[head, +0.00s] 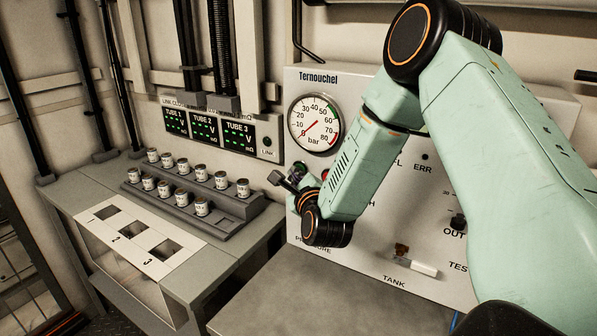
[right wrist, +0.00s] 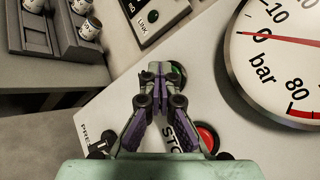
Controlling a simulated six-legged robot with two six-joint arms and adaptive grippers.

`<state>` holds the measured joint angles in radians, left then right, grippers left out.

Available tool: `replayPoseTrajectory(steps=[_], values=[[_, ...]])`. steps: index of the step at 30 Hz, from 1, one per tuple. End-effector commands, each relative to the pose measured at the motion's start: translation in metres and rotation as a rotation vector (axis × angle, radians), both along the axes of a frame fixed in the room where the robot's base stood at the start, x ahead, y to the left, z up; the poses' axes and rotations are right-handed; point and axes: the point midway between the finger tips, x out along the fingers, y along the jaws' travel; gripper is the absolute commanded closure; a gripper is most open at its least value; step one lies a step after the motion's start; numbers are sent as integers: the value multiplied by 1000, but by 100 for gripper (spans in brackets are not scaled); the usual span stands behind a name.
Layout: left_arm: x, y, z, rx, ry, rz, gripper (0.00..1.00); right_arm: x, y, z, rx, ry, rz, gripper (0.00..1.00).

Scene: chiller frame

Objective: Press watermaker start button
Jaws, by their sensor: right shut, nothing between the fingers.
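The white Ternouchel panel (head: 360,245) stands at the right with a round pressure gauge (head: 314,124). A green button (right wrist: 179,74) shows in the right wrist view, partly hidden behind my fingertips. A red button (right wrist: 207,138) with a partly covered label beginning "STO" sits beside it; it also shows in the head view (head: 325,174). My right gripper (right wrist: 158,70) is shut and empty, its fingertips over the green button's edge. I cannot tell whether they touch it. In the head view my right gripper (head: 287,183) is small and dark at the panel's left side. My left gripper is not in view.
A grey bench (head: 70,192) at left holds a stepped rack (head: 215,229) with several small cans and a plate with numbered openings (head: 131,236). A tube display box (head: 265,142) hangs above. My right arm covers much of the panel. A bare grey surface (head: 270,300) lies below.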

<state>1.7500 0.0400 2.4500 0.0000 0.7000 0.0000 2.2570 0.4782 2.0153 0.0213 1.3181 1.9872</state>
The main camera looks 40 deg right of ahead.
Motion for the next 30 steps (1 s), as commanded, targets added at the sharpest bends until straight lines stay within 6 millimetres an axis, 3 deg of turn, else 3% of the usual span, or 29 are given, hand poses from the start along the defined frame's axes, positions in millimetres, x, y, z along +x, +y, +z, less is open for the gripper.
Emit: replayPoseTrajectory(steps=[9, 19, 30], values=[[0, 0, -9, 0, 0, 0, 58, -6, 14, -1, -1, 0, 1, 100], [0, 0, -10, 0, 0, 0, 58, -6, 16, 0, -1, -1, 2, 100], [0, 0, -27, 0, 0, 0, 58, -17, 45, -1, -3, -1, 5, 100]])
